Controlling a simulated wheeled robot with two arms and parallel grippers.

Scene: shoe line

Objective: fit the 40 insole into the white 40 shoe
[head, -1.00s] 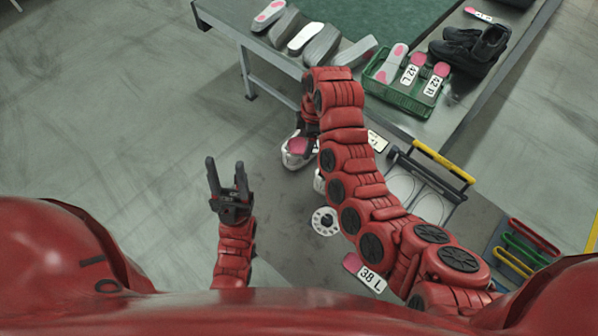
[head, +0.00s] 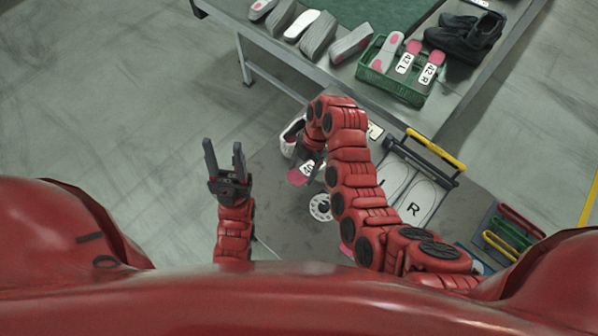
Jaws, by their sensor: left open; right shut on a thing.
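The white shoe (head: 288,140) stands at the far left of the near grey table, partly hidden behind my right arm. My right gripper (head: 310,164) is beside the shoe, on its near side, and is mostly covered by its own arm. It is shut on an insole (head: 297,178) with a pink end and a white label. The label seems to start with a 4; the rest is hidden. The insole is outside the shoe. My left gripper (head: 223,152) is open and empty, left of the table edge, with its fingers pointing away from me.
A green crate (head: 395,92) with labelled 42 insoles, grey blocks (head: 320,36) and black shoes (head: 465,38) are on the back table. A white disc (head: 321,207), a fixture with sole shapes marked R (head: 424,198) and coloured handles (head: 508,241) are on the near table.

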